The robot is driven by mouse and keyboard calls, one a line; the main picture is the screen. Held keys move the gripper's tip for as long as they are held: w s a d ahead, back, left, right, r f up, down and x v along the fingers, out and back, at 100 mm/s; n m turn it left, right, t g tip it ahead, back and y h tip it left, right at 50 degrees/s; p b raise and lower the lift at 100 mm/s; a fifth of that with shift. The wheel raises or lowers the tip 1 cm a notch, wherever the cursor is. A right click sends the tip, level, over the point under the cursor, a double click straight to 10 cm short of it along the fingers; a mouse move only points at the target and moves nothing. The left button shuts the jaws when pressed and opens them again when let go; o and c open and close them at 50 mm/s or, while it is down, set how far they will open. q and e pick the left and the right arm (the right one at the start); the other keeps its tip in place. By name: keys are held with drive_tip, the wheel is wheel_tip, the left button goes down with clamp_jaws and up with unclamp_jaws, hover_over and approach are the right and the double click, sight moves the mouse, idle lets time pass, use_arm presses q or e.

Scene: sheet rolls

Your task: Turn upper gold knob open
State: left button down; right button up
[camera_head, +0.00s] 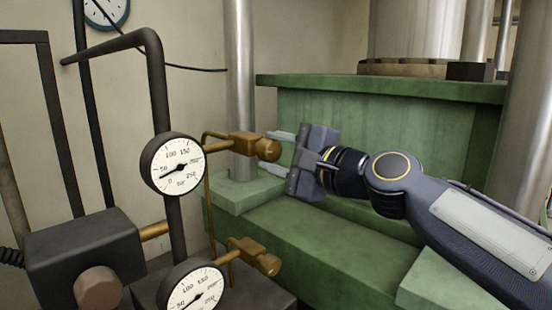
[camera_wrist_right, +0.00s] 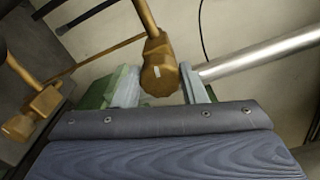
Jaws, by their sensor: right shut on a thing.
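The upper gold knob (camera_head: 267,150) sits at the right end of a brass valve body (camera_head: 243,145), beside the upper gauge (camera_head: 175,163). My right gripper (camera_head: 268,152) reaches in from the right, with one finger above the knob and one below it. In the right wrist view the faceted knob (camera_wrist_right: 160,78) stands between the two pale fingers, and the jaws are shut on it. A small pale mark shows on its face. The lower gold knob (camera_head: 268,264) is below and free of the gripper. My left gripper is not in view.
A green stepped machine base (camera_head: 310,245) lies below and behind my right arm. A steel column (camera_head: 241,90) rises behind the upper valve. A lower gauge (camera_head: 195,290), dark pipes and a dark box (camera_head: 85,250) with a brown knob (camera_head: 98,287) stand to the left.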

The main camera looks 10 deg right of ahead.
drive_tip(key=shift+f+n+b, duration=0.1)
drive_tip(key=shift+n+b, duration=0.3)
drive_tip(key=shift+n, duration=0.6)
drive_tip(key=o, duration=1)
drive_tip(key=b+v, duration=0.1)
drive_tip(key=v, duration=0.6)
drive_tip(key=shift+s+d+b, duration=0.2)
drive_tip(key=shift+s+b, duration=0.15)
drive_tip(key=shift+b, duration=0.05)
